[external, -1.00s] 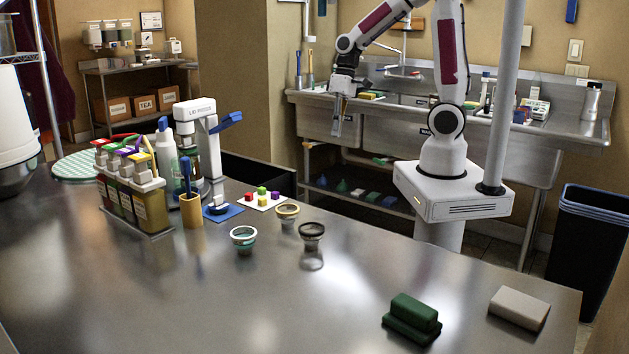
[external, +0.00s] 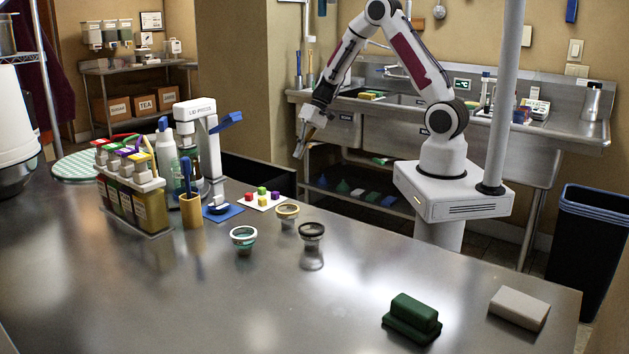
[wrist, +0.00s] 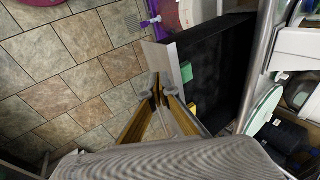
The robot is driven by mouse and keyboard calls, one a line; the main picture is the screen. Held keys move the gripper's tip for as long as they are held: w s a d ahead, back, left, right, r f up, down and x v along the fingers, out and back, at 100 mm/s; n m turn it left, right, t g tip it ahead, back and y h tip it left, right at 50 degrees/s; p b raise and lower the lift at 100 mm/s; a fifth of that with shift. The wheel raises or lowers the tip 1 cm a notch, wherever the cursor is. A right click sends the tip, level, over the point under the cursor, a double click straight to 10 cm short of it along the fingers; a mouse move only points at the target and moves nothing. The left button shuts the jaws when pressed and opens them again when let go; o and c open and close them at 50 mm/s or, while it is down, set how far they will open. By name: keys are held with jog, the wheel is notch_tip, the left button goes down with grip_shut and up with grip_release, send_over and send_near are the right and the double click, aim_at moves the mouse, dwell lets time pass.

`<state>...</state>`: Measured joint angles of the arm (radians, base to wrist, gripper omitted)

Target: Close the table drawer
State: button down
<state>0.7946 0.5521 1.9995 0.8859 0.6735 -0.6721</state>
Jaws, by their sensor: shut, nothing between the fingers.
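The table drawer (external: 262,176) stands open at the far side of the metal table, a dark box jutting toward the sink side. In the wrist view its dark interior (wrist: 218,75) shows, with a pale front panel (wrist: 168,62) on the left. A green item (wrist: 186,72) and a yellow item (wrist: 193,108) are at the panel's inner side. My gripper (external: 298,153) is shut and empty, pointing down just beyond the drawer's outer end. In the wrist view its fingertips (wrist: 156,88) overlap the panel's near end; I cannot tell whether they touch it.
The metal table (external: 150,290) holds a bottle rack (external: 135,195), a white dispenser stand (external: 205,150) and small bowls near the drawer. The sink counter (external: 350,108) stands behind my arm. Tiled floor (wrist: 75,75) lies open outside the drawer front.

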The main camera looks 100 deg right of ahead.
aim_at(258, 178)
jog(key=w+d+f+n+t+h, duration=0.1)
jog(key=w+d+n+t+h, duration=0.1)
jog(key=w+d, duration=0.4)
jog(key=d, duration=0.3)
jog(key=shift+w+d, duration=0.15)
jog(key=shift+f, duration=0.2)
jog(key=shift+w+x, duration=0.2)
jog(key=shift+x, duration=4.7)
jog(key=shift+w+r, duration=0.1)
jog(key=shift+r, duration=0.05)
jog(key=w+a, duration=1.7)
jog(key=shift+w+a, duration=0.15)
jog(key=shift+w, duration=0.05)
jog(key=shift+s+r, duration=0.1)
jog(key=shift+r, duration=0.05)
jog(key=a+v, duration=0.1)
jog(key=v, duration=0.8)
jog(key=shift+s+d+r, duration=0.2)
jog(key=shift+s+d, duration=0.2)
